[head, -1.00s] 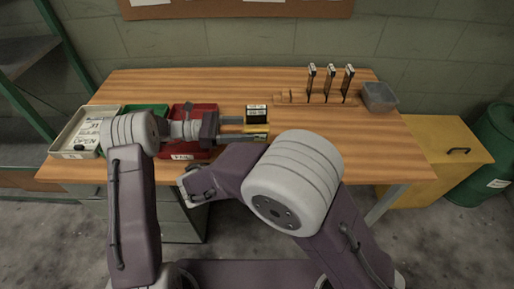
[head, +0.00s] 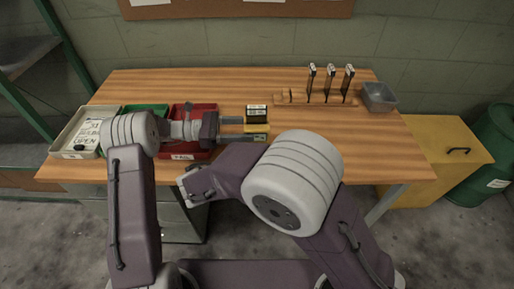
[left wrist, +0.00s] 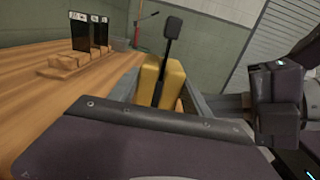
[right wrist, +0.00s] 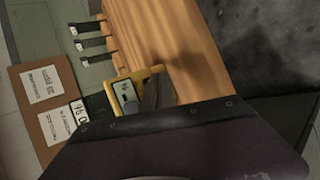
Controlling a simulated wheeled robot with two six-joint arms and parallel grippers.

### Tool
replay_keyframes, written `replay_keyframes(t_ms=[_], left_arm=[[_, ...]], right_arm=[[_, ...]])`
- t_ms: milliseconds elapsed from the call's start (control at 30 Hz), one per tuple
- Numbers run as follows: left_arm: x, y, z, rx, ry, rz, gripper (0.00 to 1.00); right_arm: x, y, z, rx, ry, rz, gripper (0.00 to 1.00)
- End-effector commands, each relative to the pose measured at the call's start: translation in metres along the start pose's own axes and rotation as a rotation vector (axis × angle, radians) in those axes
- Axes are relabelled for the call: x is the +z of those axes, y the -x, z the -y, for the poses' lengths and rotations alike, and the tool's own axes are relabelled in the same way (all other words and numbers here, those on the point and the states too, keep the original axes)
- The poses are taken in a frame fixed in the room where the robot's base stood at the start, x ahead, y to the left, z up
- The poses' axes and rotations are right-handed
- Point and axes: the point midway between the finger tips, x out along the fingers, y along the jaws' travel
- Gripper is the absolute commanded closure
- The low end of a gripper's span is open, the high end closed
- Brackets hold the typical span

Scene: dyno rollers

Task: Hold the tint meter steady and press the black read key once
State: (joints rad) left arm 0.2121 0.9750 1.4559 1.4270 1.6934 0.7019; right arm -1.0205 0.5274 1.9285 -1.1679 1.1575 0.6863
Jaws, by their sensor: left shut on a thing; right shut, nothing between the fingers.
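The yellow tint meter (head: 243,127) is at the front middle of the bench, between the fingers of my left gripper (head: 244,129). It also shows in the left wrist view (left wrist: 150,72), with a dark stalk and square head in front; I cannot tell what these belong to. In the right wrist view, the meter (right wrist: 123,76) shows a pale display beside the dark shut fingers of my right gripper (right wrist: 151,96). These fingers overlap its face; I cannot tell whether they touch. The black read key cannot be made out. The right fingers are hidden in the head view.
A black block with a white label (head: 257,113) stands just behind the meter. A red bin (head: 180,152), a green bin and a pale tray are left. A wooden rack (head: 315,99) with dark upright tools and a grey bin (head: 379,97) are right.

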Motion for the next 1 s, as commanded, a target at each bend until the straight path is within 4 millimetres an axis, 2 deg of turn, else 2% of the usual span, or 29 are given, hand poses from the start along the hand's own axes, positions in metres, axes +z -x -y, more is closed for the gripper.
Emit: replay_keyframes(t_ms=[1000], left_arm=[[0.0003, 0.0, -0.0001, 0.0, 0.0, 0.001, 0.7]], right_arm=[[-0.0066, -0.0087, -0.0068, 0.0, 0.0, 0.0, 1.0]])
